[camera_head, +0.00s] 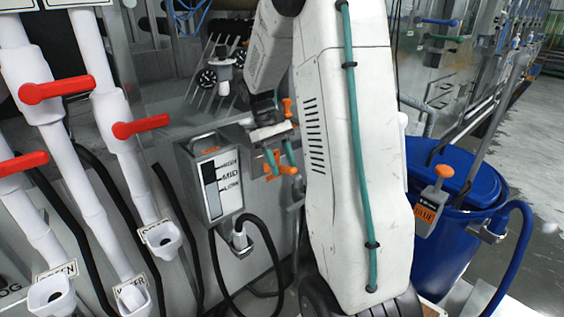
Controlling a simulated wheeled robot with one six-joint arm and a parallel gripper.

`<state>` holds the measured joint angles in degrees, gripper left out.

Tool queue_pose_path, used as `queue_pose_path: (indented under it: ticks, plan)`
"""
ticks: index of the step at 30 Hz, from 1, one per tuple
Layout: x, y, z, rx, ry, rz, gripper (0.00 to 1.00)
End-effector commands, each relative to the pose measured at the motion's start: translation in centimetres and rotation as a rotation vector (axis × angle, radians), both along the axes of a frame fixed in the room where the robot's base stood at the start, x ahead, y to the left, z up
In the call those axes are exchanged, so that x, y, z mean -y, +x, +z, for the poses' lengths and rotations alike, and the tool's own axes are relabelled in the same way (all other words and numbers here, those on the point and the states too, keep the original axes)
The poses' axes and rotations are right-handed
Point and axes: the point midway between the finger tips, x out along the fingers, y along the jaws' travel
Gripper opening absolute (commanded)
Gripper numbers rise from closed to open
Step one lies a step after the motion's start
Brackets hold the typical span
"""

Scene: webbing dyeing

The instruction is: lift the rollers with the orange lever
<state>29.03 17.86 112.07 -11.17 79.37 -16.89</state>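My gripper (281,170) hangs left of my white arm link, its two teal fingers pointing down and spread apart. An orange lever part (272,157) shows beside and partly behind the fingers, close to them. I cannot tell whether they touch it. Another orange handle (287,107) stands just above the gripper, close to my arm. Part of the orange mechanism is hidden by the gripper and arm. Dark round wheels (207,77) sit on slanted bars on the machine behind. I cannot tell whether these are the rollers.
A grey box (213,183) with a HIGH, MID, LOW scale is left of the gripper. White pipes with red handles (56,89) fill the left side. A blue barrel (440,265) with an orange-topped valve (437,171) stands at right. Open floor (540,150) lies at far right.

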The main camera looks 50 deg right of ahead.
Motion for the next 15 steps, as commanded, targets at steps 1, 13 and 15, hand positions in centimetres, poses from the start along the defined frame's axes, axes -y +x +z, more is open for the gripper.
queue_pose_path:
  ticks: [1, 13, 15]
  plan:
    - [0.0, 0.0, 0.0, 0.0, 0.0, 0.0, 0.45]
    - [0.2, 2.0, 3.2, 0.003, -0.002, 0.001, 0.45]
    - [0.3, 2.6, 4.3, 0.003, -0.002, 0.001, 0.45]
